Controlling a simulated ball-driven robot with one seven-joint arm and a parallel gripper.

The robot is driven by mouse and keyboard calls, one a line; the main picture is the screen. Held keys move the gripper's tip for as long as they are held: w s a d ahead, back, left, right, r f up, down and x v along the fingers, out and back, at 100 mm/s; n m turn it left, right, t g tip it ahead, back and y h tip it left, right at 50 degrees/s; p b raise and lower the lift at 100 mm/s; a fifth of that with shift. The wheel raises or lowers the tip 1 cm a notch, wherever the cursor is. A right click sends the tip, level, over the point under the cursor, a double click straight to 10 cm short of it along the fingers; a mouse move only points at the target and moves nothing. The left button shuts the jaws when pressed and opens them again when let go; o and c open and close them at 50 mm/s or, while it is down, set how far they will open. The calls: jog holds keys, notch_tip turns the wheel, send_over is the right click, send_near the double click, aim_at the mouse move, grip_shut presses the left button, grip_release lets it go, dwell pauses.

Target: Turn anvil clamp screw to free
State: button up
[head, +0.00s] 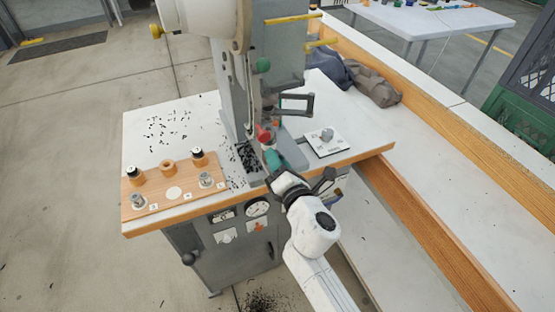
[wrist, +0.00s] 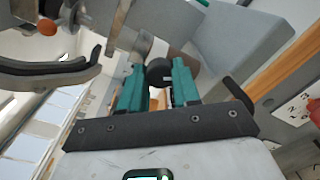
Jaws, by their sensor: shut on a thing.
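My gripper (head: 272,160) is at the front of the grey eyelet press (head: 238,95), low beside its base. In the wrist view its two teal fingers (wrist: 157,82) are closed on a dark round knob (wrist: 159,71), which appears to be the anvil clamp screw. A grey metal part lies just beyond the knob. In the head view the fingers and wrist hide the screw. I cannot tell how far it is turned.
A wooden board (head: 172,187) with several small dies stands at the left of the table. A white plate (head: 325,141) with a grey piece lies right of the press. Black scraps litter the table.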

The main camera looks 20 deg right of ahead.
jog(key=n, duration=1.1)
jog(key=shift+f+n, duration=0.2)
jog(key=shift+n, duration=0.1)
dwell(0.4)
jog(key=o, duration=1.1)
jog(key=shift+r, duration=0.1)
jog(key=shift+c, duration=0.2)
jog(key=s, duration=1)
jog(key=shift+s+a+b, duration=0.15)
jog(key=shift+s+b, duration=0.25)
jog(key=shift+b, duration=0.05)
